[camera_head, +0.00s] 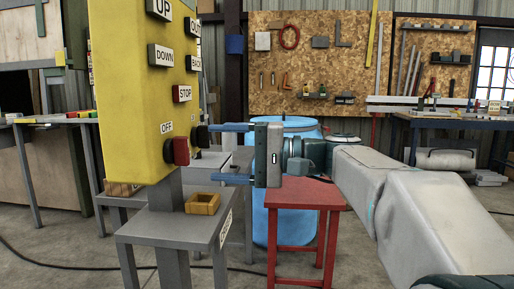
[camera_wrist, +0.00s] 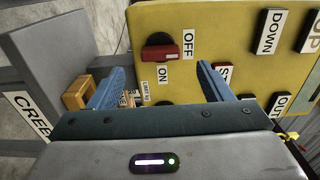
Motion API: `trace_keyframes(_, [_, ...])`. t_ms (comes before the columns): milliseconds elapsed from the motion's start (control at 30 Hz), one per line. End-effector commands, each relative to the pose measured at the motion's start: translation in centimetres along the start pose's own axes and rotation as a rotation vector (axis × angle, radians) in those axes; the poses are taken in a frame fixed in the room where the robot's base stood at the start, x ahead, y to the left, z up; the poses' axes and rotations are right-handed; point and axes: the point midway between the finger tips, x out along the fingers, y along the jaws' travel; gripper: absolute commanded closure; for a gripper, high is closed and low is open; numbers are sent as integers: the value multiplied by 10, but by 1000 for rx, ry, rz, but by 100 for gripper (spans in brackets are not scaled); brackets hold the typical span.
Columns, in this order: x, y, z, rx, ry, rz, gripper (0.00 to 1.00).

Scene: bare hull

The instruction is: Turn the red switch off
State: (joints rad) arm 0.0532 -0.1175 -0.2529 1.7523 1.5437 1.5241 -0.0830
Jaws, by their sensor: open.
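The red switch (camera_head: 177,151) sits low on the yellow control panel (camera_head: 130,90), under an OFF label. In the wrist view the red switch (camera_wrist: 160,52) is a red handle on a round black base, between OFF and ON labels. Which label its handle points to, I cannot tell for certain. My gripper (camera_head: 207,153) has its blue fingers spread and reaches toward the panel from the right. In the wrist view my gripper (camera_wrist: 160,69) has the switch ahead of the gap between its fingertips. Nothing is held, and I see no finger touching the switch.
Other buttons, such as the STOP button (camera_head: 182,93), crowd the panel above the switch. A grey table (camera_head: 175,227) under the panel holds a small yellow box (camera_head: 202,203). A red stool (camera_head: 300,195) and a blue barrel (camera_head: 290,220) stand behind my gripper.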

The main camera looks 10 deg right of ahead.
Motion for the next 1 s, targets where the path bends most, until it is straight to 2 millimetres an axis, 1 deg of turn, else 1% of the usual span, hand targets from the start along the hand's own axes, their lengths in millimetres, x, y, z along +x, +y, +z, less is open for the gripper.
trace_keyframes(33, [-12,-3,-1,2,4,0,27])
trace_keyframes(200, [-46,-2,-1,1,3,-1,27])
trace_keyframes(300, [-59,-1,-1,1,1,0,27])
trace_keyframes(400, [-68,-1,0,0,1,0,27])
trace_keyframes(533, [-71,0,0,0,0,0,27])
trace_keyframes(800, [-71,0,0,0,0,2,27])
trace_keyframes(900, [-68,-3,2,10,0,23,27])
trace_keyframes(1000, [-61,-5,8,38,1,87,27])
